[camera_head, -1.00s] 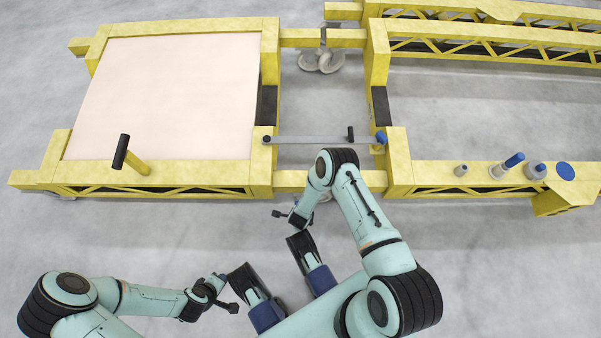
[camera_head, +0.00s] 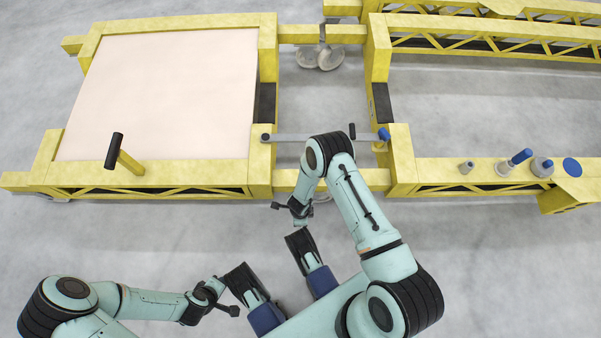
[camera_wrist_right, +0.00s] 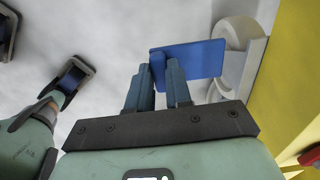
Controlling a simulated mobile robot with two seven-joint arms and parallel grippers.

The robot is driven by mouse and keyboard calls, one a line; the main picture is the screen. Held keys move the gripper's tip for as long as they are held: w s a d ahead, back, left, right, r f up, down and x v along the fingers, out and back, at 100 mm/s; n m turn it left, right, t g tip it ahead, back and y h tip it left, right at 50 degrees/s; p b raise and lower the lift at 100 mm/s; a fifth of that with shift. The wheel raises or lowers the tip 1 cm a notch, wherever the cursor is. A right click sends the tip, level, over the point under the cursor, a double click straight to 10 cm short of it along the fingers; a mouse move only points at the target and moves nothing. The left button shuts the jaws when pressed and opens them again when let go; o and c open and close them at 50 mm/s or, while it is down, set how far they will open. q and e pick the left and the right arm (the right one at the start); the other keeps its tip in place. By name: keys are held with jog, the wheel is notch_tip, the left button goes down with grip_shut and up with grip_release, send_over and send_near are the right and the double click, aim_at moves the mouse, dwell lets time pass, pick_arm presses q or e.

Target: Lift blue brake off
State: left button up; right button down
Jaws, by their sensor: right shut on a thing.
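The blue brake (camera_wrist_right: 205,59) is a flat blue plate with a short upright rib, beside a pale caster wheel (camera_wrist_right: 238,32) in the right wrist view. My right gripper (camera_wrist_right: 165,68) is shut on the rib at its left end. In the head view my right gripper (camera_head: 290,207) is low beside the front trolley edge, and the brake cannot be made out there. My left gripper (camera_head: 226,296) is away from the trolleys at bottom left; its finger opening is too small to tell.
A yellow trolley (camera_head: 190,175) with a pale panel (camera_head: 165,90) stands at left, linked by a grey bar (camera_head: 290,138) to another yellow trolley (camera_head: 440,175). Blue-topped parts (camera_head: 520,157) stand on the right one. A red piece (camera_wrist_right: 311,156) shows at the wrist view's right edge. Floor in front is clear.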

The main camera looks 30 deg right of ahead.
jog(key=shift+d+r, duration=0.1)
jog(key=shift+r, duration=0.1)
jog(key=shift+w+g+y, duration=0.1)
jog(key=shift+g+y, duration=0.2)
jog(key=shift+w+r+g, duration=0.2)
jog(key=shift+r+g, duration=0.1)
jog(key=c, duration=1)
grip_release()
jog(key=shift+c, duration=0.2)
